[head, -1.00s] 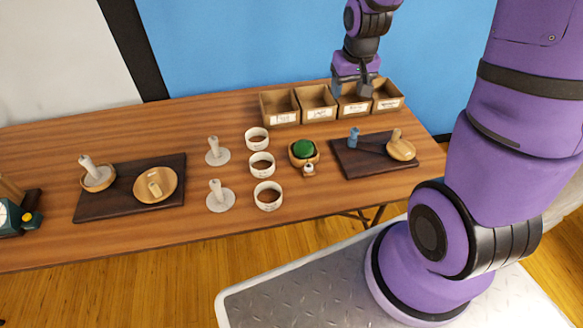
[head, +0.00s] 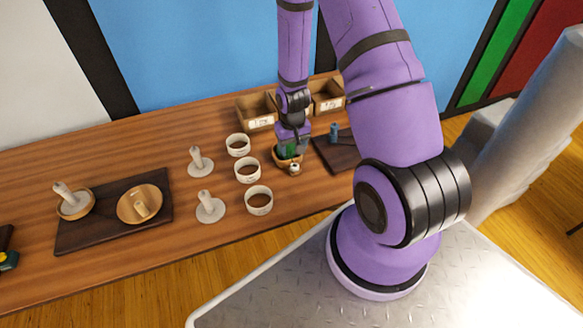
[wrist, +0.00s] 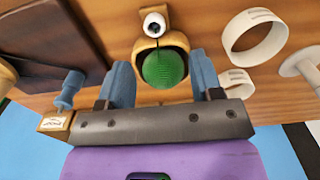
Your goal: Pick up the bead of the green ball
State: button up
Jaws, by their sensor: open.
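The green ball (head: 289,152) sits in a small wooden bowl (head: 277,160), mostly hidden by my gripper in the head view. In the wrist view the ball (wrist: 164,68) shows between my gripper's (wrist: 160,60) two blue-grey fingers, which are open and apart from it on both sides. A white bead (head: 294,168) with a dark hole is at the bowl's near side. In the wrist view the bead (wrist: 154,25) lies beyond the fingertips, against the bowl's edge. My gripper (head: 292,144) points down over the bowl and holds nothing.
White ring bands (head: 247,170) stand left of the bowl, with white ring stands (head: 209,207) further left. Labelled wooden boxes (head: 257,122) stand behind. A dark board (head: 338,152) with a blue peg (head: 334,130) is to the right. Another dark board (head: 95,238) is far left.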

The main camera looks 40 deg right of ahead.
aim_at(295, 165)
notch_tip(295, 165, down, 4)
jog(key=shift+r, duration=0.15)
jog(key=shift+s+d+f, duration=0.15)
jog(key=shift+d+f, duration=0.05)
jog(key=shift+f, duration=0.75)
jog(key=shift+s+d+f, duration=0.15)
jog(key=shift+f, duration=1.6)
jog(key=c, duration=1)
